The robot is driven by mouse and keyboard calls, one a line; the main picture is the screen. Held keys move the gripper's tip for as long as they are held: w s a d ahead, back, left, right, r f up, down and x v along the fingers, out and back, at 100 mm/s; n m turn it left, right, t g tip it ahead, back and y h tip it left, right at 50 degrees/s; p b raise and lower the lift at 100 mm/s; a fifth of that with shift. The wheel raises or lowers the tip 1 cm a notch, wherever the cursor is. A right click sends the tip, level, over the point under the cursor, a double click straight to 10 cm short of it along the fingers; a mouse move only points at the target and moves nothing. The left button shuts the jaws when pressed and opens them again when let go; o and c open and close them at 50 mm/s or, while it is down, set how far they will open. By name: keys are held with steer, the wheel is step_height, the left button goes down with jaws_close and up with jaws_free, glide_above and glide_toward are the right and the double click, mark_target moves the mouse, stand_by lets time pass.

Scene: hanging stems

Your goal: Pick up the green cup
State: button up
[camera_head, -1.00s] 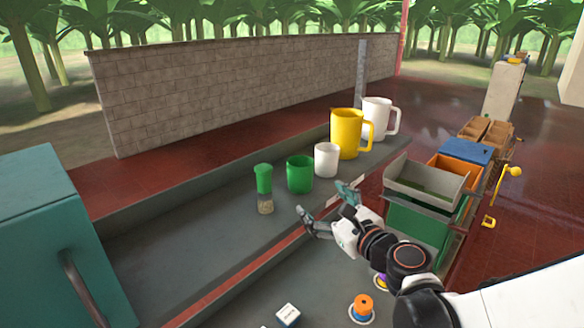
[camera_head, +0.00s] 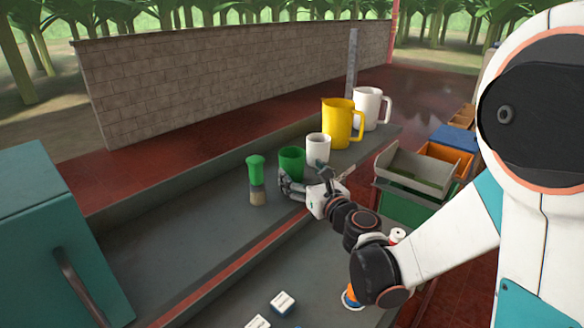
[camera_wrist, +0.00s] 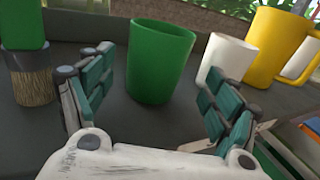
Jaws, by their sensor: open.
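The green cup (camera_head: 291,161) stands upright on the grey shelf, between a green-handled brush and a white cup. In the wrist view the green cup (camera_wrist: 158,62) is straight ahead, between and just beyond my open fingers. My gripper (camera_head: 300,184) is at the front side of the cup, low over the shelf. In the wrist view my gripper (camera_wrist: 155,100) is open, with one finger on each side and nothing held. The right finger is close to the white cup (camera_wrist: 228,58). I cannot tell whether either finger touches the green cup.
The green-handled brush (camera_head: 256,180) stands close on the left. The white cup (camera_head: 318,149), a yellow pitcher (camera_head: 338,122) and a white mug (camera_head: 368,108) stand to the right. Bins (camera_head: 425,170) are beyond the shelf's right end. The shelf is clear at left.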

steer(key=shift+w+a+r, duration=0.15)
steer(key=shift+w+a, duration=0.05)
steer(key=shift+w, duration=0.05)
steer(key=x, duration=0.2)
steer(key=p+x, duration=0.1)
steer(key=x, duration=0.1)
steer(key=shift+w+a+r, duration=0.2)
steer(key=shift+r, duration=0.05)
steer(key=shift+s, duration=0.15)
steer(key=shift+c, duration=0.6)
steer(key=c, duration=1)
